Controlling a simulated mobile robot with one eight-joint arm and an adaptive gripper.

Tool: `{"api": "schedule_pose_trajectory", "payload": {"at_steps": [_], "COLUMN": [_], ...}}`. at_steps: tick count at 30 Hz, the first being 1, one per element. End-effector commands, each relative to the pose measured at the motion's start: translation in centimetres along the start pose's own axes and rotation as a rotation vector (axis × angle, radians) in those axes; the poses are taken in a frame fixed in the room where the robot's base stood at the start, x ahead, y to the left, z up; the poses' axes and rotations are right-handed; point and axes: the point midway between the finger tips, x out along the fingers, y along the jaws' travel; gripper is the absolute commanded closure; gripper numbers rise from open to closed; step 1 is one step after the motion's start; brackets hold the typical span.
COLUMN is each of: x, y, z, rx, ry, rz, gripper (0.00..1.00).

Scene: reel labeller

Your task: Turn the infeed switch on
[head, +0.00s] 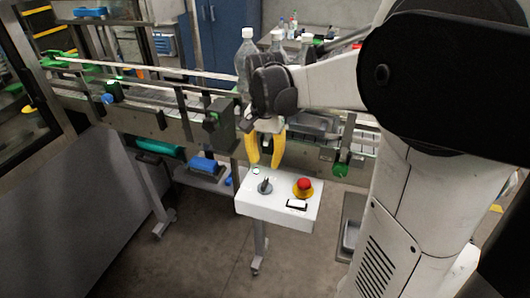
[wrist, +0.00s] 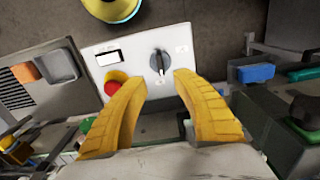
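The infeed switch appears to be the dark rotary knob (head: 265,187) on the white control box (head: 250,207). In the wrist view the knob (wrist: 159,61) lies just beyond and between the fingertips, with its grip bar pointing roughly along the picture's vertical. My gripper (head: 265,165) has yellow fingers and is above the back part of the box. In the wrist view its fingers (wrist: 160,80) are spread apart with nothing between them, so it is open. The fingers look apart from the knob. The small labels around the knob are too small to read.
A red emergency button (head: 304,184) on a yellow base sits right of the knob. A black-and-white rocker or display (head: 297,204) is in front of it. The conveyor (head: 180,105) with clear bottles (head: 246,55) runs behind the box. Floor in front is clear.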

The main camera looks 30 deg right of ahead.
Motion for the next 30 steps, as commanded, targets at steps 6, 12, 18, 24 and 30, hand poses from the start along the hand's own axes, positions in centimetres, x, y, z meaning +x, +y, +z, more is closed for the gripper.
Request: {"api": "schedule_pose_trajectory", "payload": {"at_steps": [6,12,18,24,30], "x": [-2.5,-2.9,-2.9,-2.8,-2.1], "y": [0.0,0.0,0.0,0.0,-0.3], "z": [0.0,0.0,0.0,0.2,3.9], "rx": [0.000,0.000,0.000,-0.007,-0.167], "ry": [0.000,0.000,0.000,0.004,0.092], "rz": [0.000,0.000,0.000,-0.003,-0.063], "gripper": [0.67,0.67,0.67,0.67,0.67]}}
